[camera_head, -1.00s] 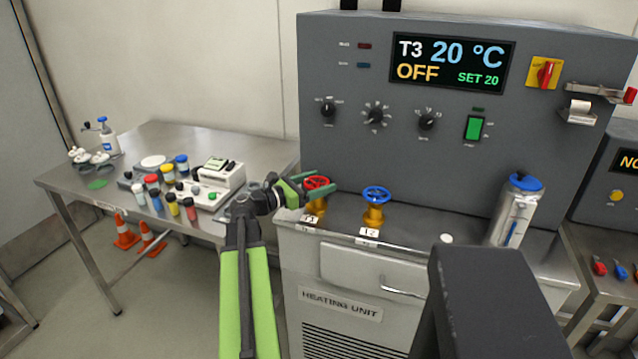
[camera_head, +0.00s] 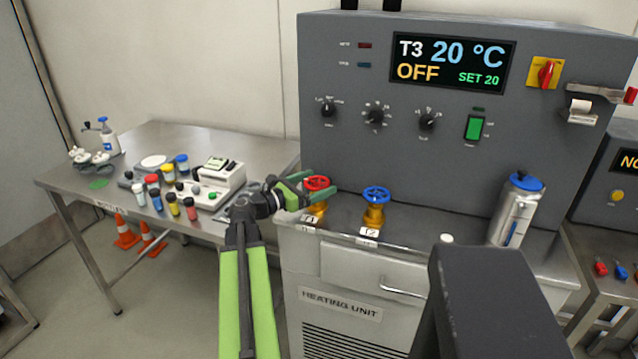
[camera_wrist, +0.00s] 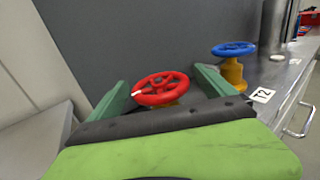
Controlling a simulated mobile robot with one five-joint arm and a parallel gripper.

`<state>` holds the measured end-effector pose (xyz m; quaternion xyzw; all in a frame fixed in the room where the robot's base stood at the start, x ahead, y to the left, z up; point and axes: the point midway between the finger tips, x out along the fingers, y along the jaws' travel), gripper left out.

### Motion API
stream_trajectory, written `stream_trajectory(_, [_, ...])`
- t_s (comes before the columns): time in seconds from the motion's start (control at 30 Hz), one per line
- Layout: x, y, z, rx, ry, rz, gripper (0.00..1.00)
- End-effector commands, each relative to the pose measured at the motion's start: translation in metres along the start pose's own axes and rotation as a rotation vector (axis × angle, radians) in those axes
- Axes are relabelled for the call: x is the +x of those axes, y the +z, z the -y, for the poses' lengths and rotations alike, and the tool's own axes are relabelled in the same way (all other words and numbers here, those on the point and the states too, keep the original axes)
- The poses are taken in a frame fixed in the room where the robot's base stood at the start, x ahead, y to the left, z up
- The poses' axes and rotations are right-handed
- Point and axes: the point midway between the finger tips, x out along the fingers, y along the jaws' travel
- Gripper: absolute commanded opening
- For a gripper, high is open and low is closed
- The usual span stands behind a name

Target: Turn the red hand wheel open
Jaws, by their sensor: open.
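The red hand wheel (camera_head: 317,183) tops a yellow valve on the ledge of the heating unit. It also shows in the wrist view (camera_wrist: 160,89), with a white mark on its left rim. My gripper (camera_head: 301,187) is open at the wheel's left side in the head view. In the wrist view its two green fingers (camera_wrist: 163,88) stand on either side of the wheel, with gaps between fingers and rim. I cannot tell how far the fingertips reach past the wheel. The lower valve body is partly hidden by my gripper in the wrist view.
A blue hand wheel (camera_head: 376,194) on a yellow valve stands close to the right; it also shows in the wrist view (camera_wrist: 234,49). The grey panel (camera_head: 400,150) rises behind. A silver canister (camera_head: 515,210) stands farther right. A table (camera_head: 130,150) with jars is left.

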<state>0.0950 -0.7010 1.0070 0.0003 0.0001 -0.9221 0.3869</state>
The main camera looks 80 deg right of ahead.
Motion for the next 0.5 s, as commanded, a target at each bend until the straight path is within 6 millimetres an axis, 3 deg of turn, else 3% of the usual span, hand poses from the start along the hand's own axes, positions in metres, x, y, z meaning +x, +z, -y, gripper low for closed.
stream_trajectory(0.5, [-0.135, 0.0, 0.001, 0.0, 0.004, 0.0, 0.94])
